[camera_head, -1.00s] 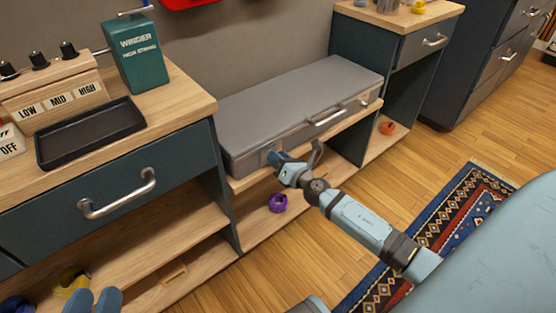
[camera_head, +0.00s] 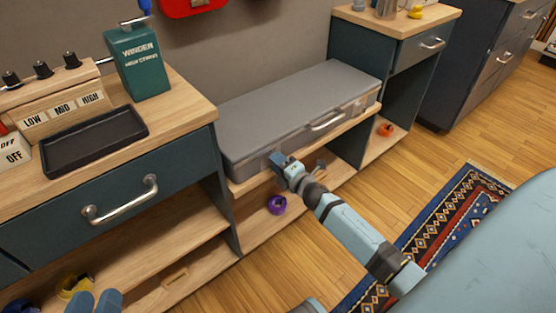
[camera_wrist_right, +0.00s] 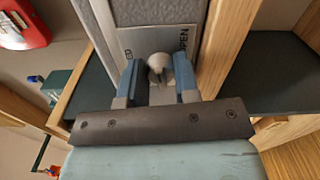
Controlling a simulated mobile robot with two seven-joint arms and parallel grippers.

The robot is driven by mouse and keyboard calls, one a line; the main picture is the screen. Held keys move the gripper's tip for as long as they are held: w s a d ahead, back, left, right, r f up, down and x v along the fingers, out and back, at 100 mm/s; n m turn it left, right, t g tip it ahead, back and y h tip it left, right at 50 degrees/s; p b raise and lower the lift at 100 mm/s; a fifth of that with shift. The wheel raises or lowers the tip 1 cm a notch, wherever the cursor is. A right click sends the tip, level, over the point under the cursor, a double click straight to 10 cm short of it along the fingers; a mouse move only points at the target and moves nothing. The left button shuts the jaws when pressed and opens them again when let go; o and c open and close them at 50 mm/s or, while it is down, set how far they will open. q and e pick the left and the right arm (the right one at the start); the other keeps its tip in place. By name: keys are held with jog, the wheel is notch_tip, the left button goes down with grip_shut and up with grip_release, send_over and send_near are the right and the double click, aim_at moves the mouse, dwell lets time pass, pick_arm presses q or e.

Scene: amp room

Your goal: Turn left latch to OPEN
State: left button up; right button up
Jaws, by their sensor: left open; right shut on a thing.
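The grey case (camera_head: 300,100) lies shut on the middle shelf, with a handle (camera_head: 326,122) on its front. My right gripper (camera_head: 279,160) is at the left end of that front. In the right wrist view my right gripper (camera_wrist_right: 160,85) is shut on the left latch, a pale rounded knob (camera_wrist_right: 159,64) on a metal plate (camera_wrist_right: 150,40). "OPEN" is printed on the plate's right; the lettering on the left is partly hidden. In the head view the gripper covers this latch. The right latch (camera_head: 358,106) is uncovered. My left gripper (camera_head: 95,301) is open and empty at the bottom left.
A wooden-topped cabinet (camera_head: 185,95) with a black tray (camera_head: 95,140) and green winder box (camera_head: 138,60) stands left. A purple ring (camera_head: 277,204) lies on the lower shelf, an orange one (camera_head: 385,130) further right. Floor is free in front, beside a patterned rug (camera_head: 440,225).

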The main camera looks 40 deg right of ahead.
pick_arm(q)
jog(key=shift+w+r+t+p, duration=0.15)
jog(key=shift+r+t+p, duration=0.2)
jog(key=shift+r, duration=0.6)
pick_arm(e)
jog(key=shift+m, duration=0.8)
pick_arm(q)
jog(key=shift+f, duration=0.15)
pick_arm(e)
jog(key=shift+f, duration=0.1)
jog(key=o, duration=0.9)
pick_arm(q)
jog(key=shift+n+t, duration=0.3)
jog(key=shift+t, duration=0.65)
jog(key=r+p, duration=0.3)
jog(key=r, duration=0.1)
jog(key=shift+a+r, duration=0.2)
pick_arm(e)
jog(key=s, duration=0.9)
jog(key=s+d, duration=0.1)
jog(key=s, duration=0.4)
